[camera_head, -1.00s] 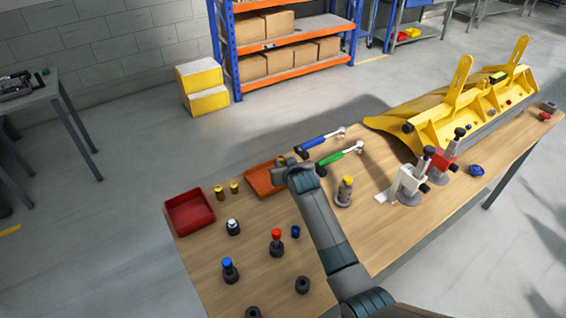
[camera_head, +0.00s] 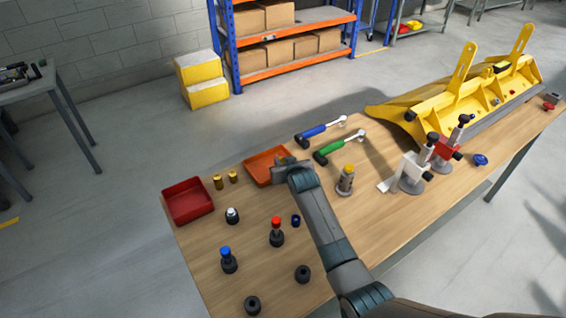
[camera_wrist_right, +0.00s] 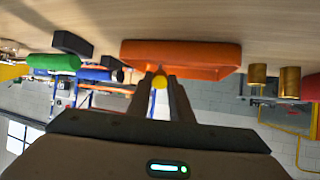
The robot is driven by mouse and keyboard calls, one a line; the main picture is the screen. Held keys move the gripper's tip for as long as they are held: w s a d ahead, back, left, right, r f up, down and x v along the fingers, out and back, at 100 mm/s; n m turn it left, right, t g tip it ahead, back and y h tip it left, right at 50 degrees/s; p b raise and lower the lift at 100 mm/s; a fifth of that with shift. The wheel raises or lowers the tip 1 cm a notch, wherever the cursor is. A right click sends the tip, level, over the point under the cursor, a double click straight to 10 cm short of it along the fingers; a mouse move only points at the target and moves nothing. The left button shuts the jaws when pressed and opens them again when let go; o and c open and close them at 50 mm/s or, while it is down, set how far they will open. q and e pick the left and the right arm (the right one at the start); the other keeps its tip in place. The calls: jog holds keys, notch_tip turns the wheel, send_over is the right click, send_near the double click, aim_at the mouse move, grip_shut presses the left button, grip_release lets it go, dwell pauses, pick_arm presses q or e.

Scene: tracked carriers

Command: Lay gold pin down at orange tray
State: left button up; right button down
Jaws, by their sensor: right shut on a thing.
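The orange tray (camera_head: 258,169) lies near the far edge of the table, and it also shows in the right wrist view (camera_wrist_right: 205,58). My right gripper (camera_head: 281,162) is at the tray's right side in the head view and hides part of it. In the right wrist view the fingers (camera_wrist_right: 161,88) are shut on the gold pin (camera_wrist_right: 160,82), whose round yellow end shows between them, in front of the tray. Whether the pin touches the tray cannot be told. My left gripper is not in view.
Two brass cylinders (camera_head: 226,180) and a red tray (camera_head: 188,202) stand left of the orange tray. Blue-handled (camera_head: 318,131) and green-handled (camera_head: 337,147) tools lie to its right. Several dark pegs and rings stand nearer; clamps (camera_head: 413,170) stand right.

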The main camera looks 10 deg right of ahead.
jog(key=c, duration=1.5)
grip_release()
jog(key=shift+s, duration=0.1)
jog(key=b+v, duration=0.3)
jog(key=v, duration=1.4)
jog(key=shift+r, duration=0.15)
jog(key=shift+s, duration=0.15)
